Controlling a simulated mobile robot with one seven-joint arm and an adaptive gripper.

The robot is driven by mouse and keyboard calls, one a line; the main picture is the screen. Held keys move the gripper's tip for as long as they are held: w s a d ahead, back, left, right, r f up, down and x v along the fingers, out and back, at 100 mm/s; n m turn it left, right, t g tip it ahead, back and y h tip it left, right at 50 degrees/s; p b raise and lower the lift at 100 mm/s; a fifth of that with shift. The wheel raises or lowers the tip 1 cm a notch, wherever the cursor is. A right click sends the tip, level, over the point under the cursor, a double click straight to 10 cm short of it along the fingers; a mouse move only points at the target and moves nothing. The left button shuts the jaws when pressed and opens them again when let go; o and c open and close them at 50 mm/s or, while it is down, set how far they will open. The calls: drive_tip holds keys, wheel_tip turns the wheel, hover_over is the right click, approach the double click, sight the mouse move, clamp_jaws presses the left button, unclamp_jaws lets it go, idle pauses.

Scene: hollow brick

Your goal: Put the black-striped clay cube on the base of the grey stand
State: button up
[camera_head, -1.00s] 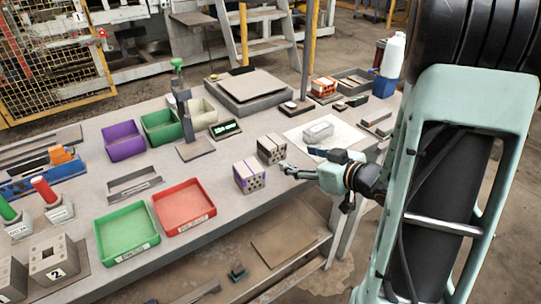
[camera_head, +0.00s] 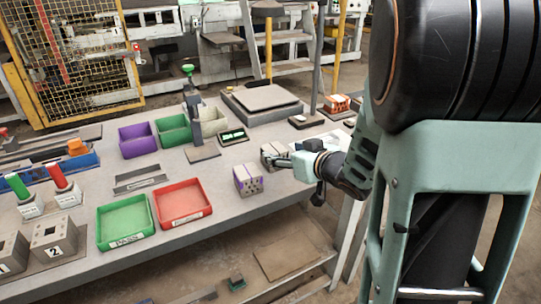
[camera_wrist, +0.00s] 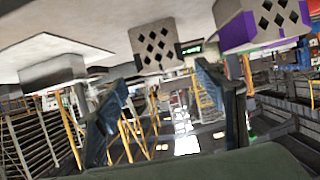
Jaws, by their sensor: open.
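The black-striped clay cube (camera_head: 270,151) stands on the table right of the middle, partly covered by my gripper in the head view. In the wrist view the cube (camera_wrist: 153,46), with its several diamond-shaped holes, appears at the top, between and beyond the fingers. My gripper (camera_head: 277,162) is at the cube's near right side, open; the wrist view shows its two fingers (camera_wrist: 160,88) apart with nothing held. The grey stand (camera_head: 196,120), a column with a green knob, rises behind and left of the cube; its flat base (camera_head: 203,154) is bare.
A purple-striped clay cube (camera_head: 248,180) stands close in front of the black-striped one, and shows in the wrist view (camera_wrist: 240,32). A red tray (camera_head: 183,203) and green tray (camera_head: 125,222) lie left. A small display (camera_head: 233,136) lies right of the stand.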

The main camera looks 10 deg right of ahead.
sight(277, 151)
drive_tip(key=b+x, duration=0.1)
drive_tip(key=x, duration=0.3)
drive_tip(key=shift+w+a+f, duration=0.25)
drive_tip(key=shift+a+f, duration=0.05)
drive_tip(key=shift+w+a+f, duration=0.1)
drive_tip(key=shift+w+f, duration=0.05)
drive_tip(key=shift+w, duration=0.3)
drive_tip(key=c, duration=1.5)
drive_tip(key=shift+o, duration=0.2)
